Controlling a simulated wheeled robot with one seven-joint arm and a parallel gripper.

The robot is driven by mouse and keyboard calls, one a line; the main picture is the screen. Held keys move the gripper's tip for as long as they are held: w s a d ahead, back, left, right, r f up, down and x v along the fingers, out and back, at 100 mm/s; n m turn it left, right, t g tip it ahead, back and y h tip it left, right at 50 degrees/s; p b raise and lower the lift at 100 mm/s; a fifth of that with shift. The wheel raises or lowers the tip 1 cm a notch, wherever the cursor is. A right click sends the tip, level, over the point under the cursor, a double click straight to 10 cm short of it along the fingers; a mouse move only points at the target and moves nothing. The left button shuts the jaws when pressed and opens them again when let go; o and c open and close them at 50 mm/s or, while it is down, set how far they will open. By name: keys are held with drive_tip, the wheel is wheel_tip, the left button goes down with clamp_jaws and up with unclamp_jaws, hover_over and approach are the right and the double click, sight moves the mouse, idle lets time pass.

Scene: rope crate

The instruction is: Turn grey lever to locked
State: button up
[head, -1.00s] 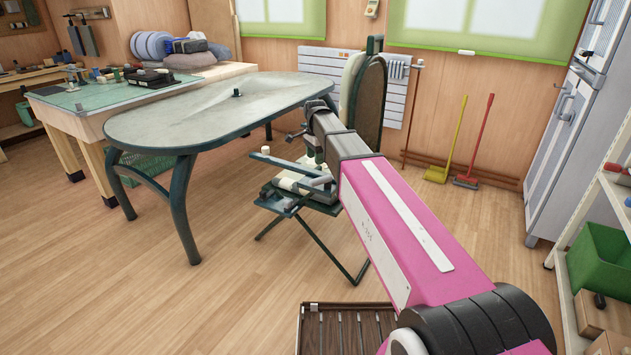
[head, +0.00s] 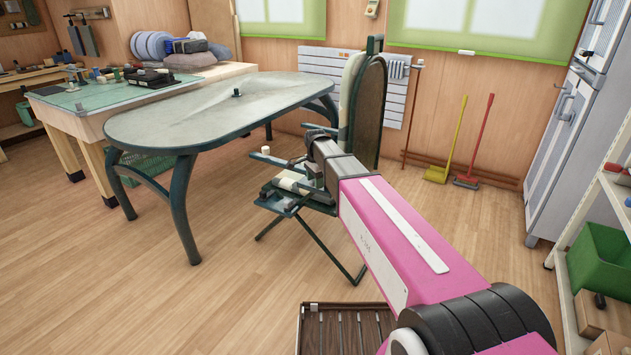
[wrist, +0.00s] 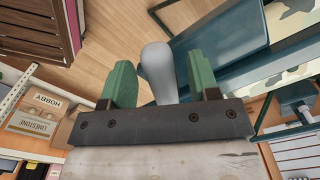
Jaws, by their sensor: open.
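The grey lever (wrist: 158,72) shows in the wrist view as a smooth, rounded handle between my gripper's two green fingers. My gripper (wrist: 160,82) is open around it, with a visible gap to each finger. The lever's lower end is hidden behind the gripper's dark crossbar. It lies beside the dark teal frame (wrist: 222,48) of a folding chair. In the head view the chair (head: 372,105) stands behind the end of my pink arm, which hides the lever and the fingers. I cannot read the lever's setting.
A grey-topped oval table (head: 190,118) stands left of the chair. A slatted brown crate or folded item (head: 312,335) lies on the floor in front. A shelf with a green bin (head: 598,262) is at the right. Open wooden floor (head: 120,275) lies at the left front.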

clamp_jaws()
drive_tip(key=w+m, duration=0.1)
drive_tip(key=m, duration=0.1)
drive_tip(key=w+m, duration=0.1)
drive_tip(key=m, duration=0.1)
drive_tip(key=w+m, duration=0.1)
drive_tip(key=m, duration=0.1)
drive_tip(key=shift+a, duration=0.4)
drive_tip(key=m, duration=0.1)
drive_tip(key=w+m, duration=0.1)
drive_tip(key=m, duration=0.1)
drive_tip(key=shift+w+d, duration=0.15)
drive_tip(key=shift+w, duration=0.15)
drive_tip(key=shift+w+d+m, duration=0.15)
drive_tip(key=shift+w+m, duration=0.15)
drive_tip(key=shift+m, duration=0.45)
drive_tip(key=shift+w+d+m, duration=0.1)
drive_tip(key=shift+w+m, duration=0.2)
drive_tip(key=shift+m, duration=0.45)
